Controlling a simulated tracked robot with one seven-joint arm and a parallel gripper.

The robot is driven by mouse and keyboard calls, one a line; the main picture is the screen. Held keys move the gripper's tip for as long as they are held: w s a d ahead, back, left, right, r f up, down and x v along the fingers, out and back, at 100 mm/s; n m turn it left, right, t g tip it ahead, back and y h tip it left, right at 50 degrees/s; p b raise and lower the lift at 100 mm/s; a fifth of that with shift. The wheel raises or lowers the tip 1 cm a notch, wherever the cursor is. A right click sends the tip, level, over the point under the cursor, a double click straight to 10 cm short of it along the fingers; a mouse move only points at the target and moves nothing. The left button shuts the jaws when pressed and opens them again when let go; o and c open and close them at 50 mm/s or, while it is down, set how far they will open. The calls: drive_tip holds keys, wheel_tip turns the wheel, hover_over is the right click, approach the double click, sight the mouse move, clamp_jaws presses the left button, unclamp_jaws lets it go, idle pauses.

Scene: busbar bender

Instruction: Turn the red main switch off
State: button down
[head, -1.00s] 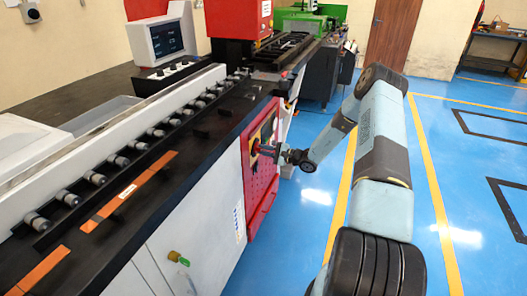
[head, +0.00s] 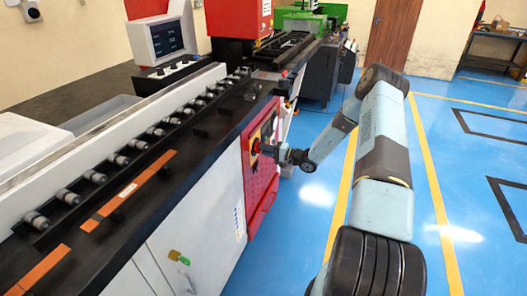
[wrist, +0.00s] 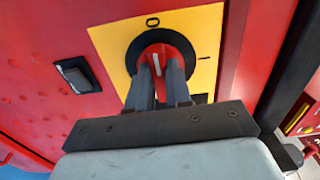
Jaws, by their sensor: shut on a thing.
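The red main switch (wrist: 155,52) is a red knob with a white line, set in a black ring on a yellow plate (wrist: 112,42). In the wrist view the white line runs nearly upright, toward the O mark at the top; an I mark lies to the right. My gripper (wrist: 160,68) is shut on the knob, one dark finger on each side. The fingers hide the knob's lower part. In the head view my gripper (head: 264,149) is at the red panel (head: 260,188) on the machine's front, and the knob is mostly hidden.
A black handle or latch (wrist: 78,75) sits on the red panel left of the yellow plate. In the head view, white cabinet doors (head: 205,235) with a green and yellow knob (head: 178,257) are nearer. Blue floor (head: 310,220) is free to the right.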

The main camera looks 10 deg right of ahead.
drive_tip(key=shift+s+d+f, duration=0.1)
drive_tip(key=shift+d+f, duration=0.1)
drive_tip(key=shift+f, duration=0.05)
drive_tip(key=c, duration=1.3)
unclamp_jaws()
drive_tip(key=shift+c, duration=0.2)
drive_tip(key=o, duration=0.3)
drive_tip(key=shift+a+r, duration=0.1)
drive_tip(key=v, duration=1.3)
drive_tip(key=shift+s+d, duration=0.2)
drive_tip(key=shift+d, duration=0.15)
